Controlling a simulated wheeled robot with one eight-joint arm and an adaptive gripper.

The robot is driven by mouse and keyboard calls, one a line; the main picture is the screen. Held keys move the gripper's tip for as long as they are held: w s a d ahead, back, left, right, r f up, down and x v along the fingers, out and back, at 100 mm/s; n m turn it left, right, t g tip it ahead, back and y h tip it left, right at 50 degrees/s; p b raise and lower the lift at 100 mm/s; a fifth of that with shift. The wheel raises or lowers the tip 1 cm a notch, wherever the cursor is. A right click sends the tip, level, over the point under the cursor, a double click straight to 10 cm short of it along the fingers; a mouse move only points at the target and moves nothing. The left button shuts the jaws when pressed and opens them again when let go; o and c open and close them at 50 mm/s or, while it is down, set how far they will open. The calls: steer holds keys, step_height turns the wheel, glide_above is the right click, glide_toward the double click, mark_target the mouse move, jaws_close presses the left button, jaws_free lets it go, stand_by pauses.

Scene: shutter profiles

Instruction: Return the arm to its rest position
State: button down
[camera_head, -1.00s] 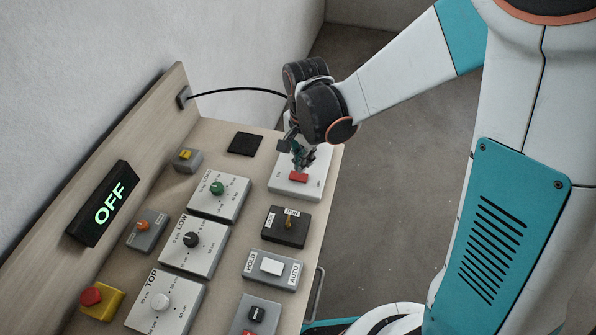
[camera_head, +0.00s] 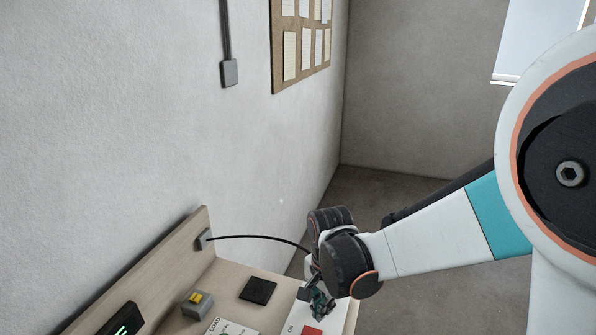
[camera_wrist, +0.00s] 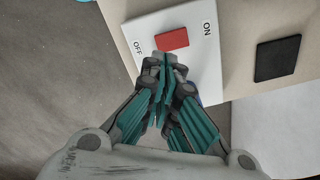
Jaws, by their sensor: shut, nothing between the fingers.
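My gripper (camera_head: 322,305) is closed and empty, just above a red rocker switch (camera_head: 312,331) at the bottom of the head view. In the wrist view my gripper (camera_wrist: 163,64) points at the red switch (camera_wrist: 172,39) on its white plate (camera_wrist: 209,69), marked ON on the right and OFF on the left. The fingertips lie beside the red switch in that picture; I cannot tell whether they touch it. My arm reaches in from the right, bent low over the panel.
The wooden panel (camera_head: 228,278) holds a black pad (camera_head: 258,291) and a grey box with a yellow button (camera_head: 196,302). A black cable (camera_head: 262,238) runs from the backboard toward my wrist. A wall stands on the left. Open floor (camera_head: 390,190) lies behind the arm.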

steer(key=s+d+r+n+t+b, duration=0.4)
steer(key=s+d+r+n+t, duration=0.3)
steer(key=s+d+r+n, duration=0.2)
steer(key=s+d+r, duration=0.2)
steer(key=s+d, duration=0.2)
steer(key=shift+d+r+n, duration=0.15)
steer(key=shift+r+n, duration=0.25)
